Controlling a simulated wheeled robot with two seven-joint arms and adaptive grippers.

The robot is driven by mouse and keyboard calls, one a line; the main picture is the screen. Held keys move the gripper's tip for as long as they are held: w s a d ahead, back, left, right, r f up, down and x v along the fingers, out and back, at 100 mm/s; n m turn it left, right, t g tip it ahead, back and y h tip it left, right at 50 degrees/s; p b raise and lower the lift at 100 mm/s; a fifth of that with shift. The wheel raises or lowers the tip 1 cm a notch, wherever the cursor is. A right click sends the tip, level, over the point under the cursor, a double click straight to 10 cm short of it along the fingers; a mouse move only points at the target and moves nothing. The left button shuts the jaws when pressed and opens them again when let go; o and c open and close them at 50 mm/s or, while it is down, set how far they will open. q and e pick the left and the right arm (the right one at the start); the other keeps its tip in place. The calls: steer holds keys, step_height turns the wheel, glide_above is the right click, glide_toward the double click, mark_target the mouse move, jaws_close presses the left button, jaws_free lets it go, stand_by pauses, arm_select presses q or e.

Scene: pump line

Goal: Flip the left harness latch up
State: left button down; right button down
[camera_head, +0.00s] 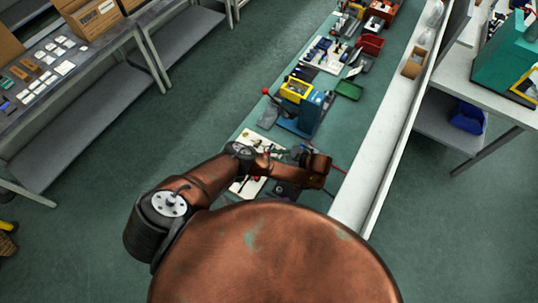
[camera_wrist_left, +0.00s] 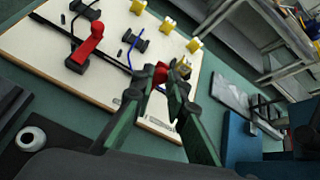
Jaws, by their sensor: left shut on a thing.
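A pale harness board (camera_wrist_left: 35,42) lies on the green bench and fills the upper left of the left wrist view. One red latch (camera_wrist_left: 90,42) with a dark base sits on it, clear of my gripper. A second red latch (camera_wrist_left: 160,72) is at the board's near edge, at my left gripper (camera_wrist_left: 166,78). The left fingers are shut on this red part, which they partly hide. I cannot tell its exact tilt. In the head view my left arm reaches over the board (camera_head: 250,187) and covers much of it. My right gripper is not in view.
Several yellow connectors (camera_wrist_left: 167,25) and dark cables lie on the board. A blue machine (camera_head: 310,112) with a yellow part stands farther along the bench, near a green tray (camera_head: 349,89) and a red bin (camera_head: 370,44). A white ledge (camera_head: 385,125) borders the bench.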

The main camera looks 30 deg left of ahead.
arm_select(q)
steer(key=shift+s+d+f+y+b, duration=0.1)
steer(key=shift+d+f+y+b, duration=0.05)
steer(key=shift+d+y+b, duration=0.4)
steer(key=shift+d+f+y+b, duration=0.2)
steer(key=shift+y+b, duration=0.25)
steer(key=shift+y, duration=0.3)
steer(key=c, duration=1.9)
jaws_free()
steer(key=shift+r, duration=0.1)
steer(key=shift+d, duration=0.2)
